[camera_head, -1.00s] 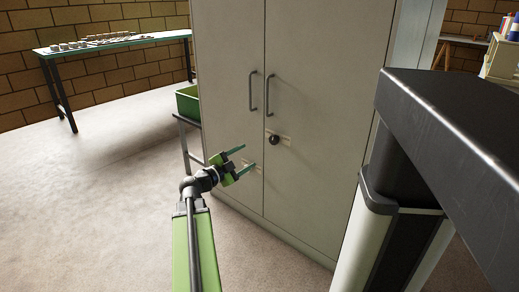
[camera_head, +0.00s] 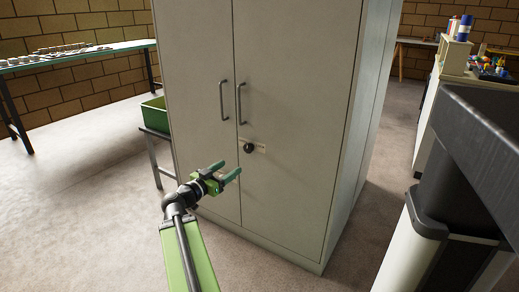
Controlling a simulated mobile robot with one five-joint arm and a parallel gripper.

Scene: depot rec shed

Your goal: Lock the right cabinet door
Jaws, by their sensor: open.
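A tall grey two-door cabinet stands ahead of me. Its right door (camera_head: 295,125) looks shut and has a bar handle (camera_head: 239,102) near the middle seam. Below that handle, a round black knob (camera_head: 249,148) sits on a small pale plate (camera_head: 261,149). The left door (camera_head: 195,60) also looks shut. My gripper (camera_head: 231,171) is open and empty, with its green fingers pointing right. In the picture it is just below and left of the knob, apart from it. How far it is from the door surface I cannot tell.
A dark-topped bin or counter (camera_head: 480,130) stands close on the right. A green crate (camera_head: 155,114) on a stand is left of the cabinet. A long table (camera_head: 80,55) with small items is at back left. Floor is open at left and between cabinet and counter.

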